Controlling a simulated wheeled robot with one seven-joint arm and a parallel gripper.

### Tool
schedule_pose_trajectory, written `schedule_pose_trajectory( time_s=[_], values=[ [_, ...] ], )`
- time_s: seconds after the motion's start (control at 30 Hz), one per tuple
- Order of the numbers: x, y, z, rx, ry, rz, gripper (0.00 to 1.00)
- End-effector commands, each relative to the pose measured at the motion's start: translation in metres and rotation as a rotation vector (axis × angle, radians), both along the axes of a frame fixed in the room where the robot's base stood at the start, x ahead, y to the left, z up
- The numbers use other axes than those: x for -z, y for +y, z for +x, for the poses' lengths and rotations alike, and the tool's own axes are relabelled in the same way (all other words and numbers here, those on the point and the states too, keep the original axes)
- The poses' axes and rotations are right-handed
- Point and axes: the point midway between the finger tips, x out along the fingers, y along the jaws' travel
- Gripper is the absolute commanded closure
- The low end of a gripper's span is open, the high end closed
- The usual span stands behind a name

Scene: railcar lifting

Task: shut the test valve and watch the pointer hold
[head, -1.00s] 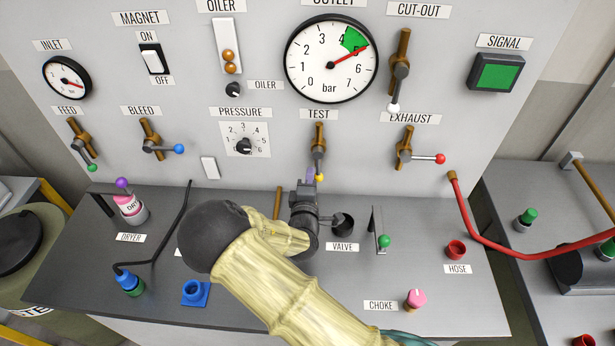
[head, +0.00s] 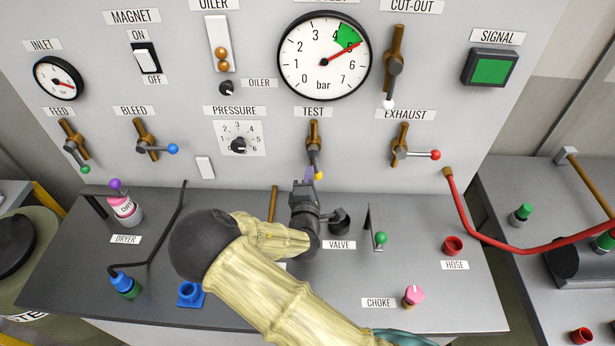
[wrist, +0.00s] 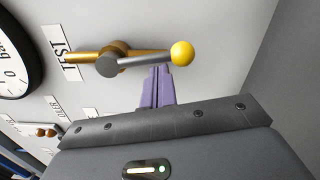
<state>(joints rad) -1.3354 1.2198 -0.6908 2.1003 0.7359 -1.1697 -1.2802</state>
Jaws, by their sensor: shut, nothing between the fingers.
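The test valve (head: 313,135) sits under the TEST label on the panel. Its grey lever hangs down, roughly in line with its brass pipe, and ends in a yellow ball (head: 319,175). In the wrist view the lever (wrist: 140,60) and ball (wrist: 182,54) show clearly. My gripper (head: 309,172) is shut and empty. Its purple fingers (wrist: 159,72) are beside the lever near the ball; whether they touch it I cannot tell. The outlet gauge (head: 324,57) has its red pointer near 5 bar, by the right edge of the green band.
The exhaust valve (head: 402,145) with a red ball is to the right, and the bleed valve (head: 147,142) with a blue ball is to the left. Below, the desk holds a dryer (head: 124,208), a green-knobbed lever (head: 380,238) and a pink choke knob (head: 413,296).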

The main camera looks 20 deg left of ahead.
Motion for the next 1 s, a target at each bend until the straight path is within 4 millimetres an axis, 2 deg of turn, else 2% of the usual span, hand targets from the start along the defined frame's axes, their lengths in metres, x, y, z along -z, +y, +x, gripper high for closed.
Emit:
schedule_pose_trajectory(
  time_s=[0.4, 1.0],
  values=[
    [0.0, -0.024, 0.006, 0.002, -0.085, -0.352, 1.0],
    [-0.02, -0.056, 0.014, 0.003, -0.221, -0.908, 1.0]
  ],
)
